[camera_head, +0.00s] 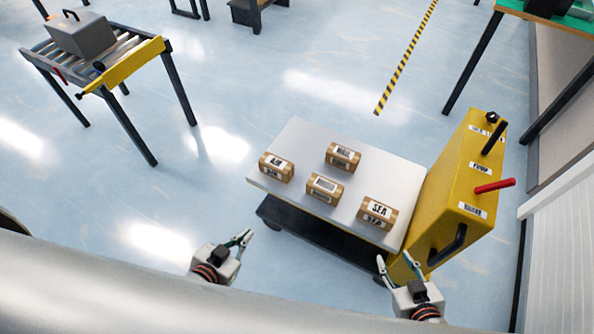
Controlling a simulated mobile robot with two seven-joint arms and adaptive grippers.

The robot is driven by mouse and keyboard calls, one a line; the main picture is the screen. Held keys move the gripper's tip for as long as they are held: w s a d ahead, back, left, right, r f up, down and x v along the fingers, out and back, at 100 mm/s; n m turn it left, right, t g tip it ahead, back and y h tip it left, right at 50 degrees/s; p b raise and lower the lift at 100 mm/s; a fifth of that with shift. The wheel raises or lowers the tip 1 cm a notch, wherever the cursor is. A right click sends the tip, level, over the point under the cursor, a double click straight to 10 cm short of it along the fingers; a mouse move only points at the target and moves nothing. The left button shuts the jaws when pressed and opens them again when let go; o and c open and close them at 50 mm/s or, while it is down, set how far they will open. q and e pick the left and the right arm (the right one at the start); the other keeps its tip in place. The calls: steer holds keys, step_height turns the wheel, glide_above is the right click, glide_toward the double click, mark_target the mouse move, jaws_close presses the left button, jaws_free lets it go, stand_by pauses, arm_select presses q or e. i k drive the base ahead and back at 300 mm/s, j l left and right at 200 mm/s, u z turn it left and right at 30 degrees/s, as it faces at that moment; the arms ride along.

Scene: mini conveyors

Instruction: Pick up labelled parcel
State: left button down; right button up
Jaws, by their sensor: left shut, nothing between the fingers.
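Several small brown parcels with white labels stand on a white-topped cart (297,135). The AIR parcel (276,167) is at the left, and the SEA parcel (377,212) is at the front right. Another labelled parcel (342,156) is at the back, and one more (325,188) is in the middle; their label text is too small to read. My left gripper (247,236) is shut and empty, left of and in front of the cart. My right gripper (394,258) is open and empty, in front of the SEA parcel, near the yellow unit's lower corner.
A yellow unit (455,190) with a FUMP-like label, a red handle and a black lever stands at the cart's right end. A roller conveyor (130,62) carrying a grey case (82,35) is at the upper left. The floor between conveyor and cart is clear.

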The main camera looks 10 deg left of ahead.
mark_target(280, 169)
steer(key=i+j+z, duration=0.1)
steer(key=i+j, duration=0.25)
steer(key=i+j+z, duration=0.15)
steer(key=i+j, duration=0.2)
steer(key=j, duration=0.25)
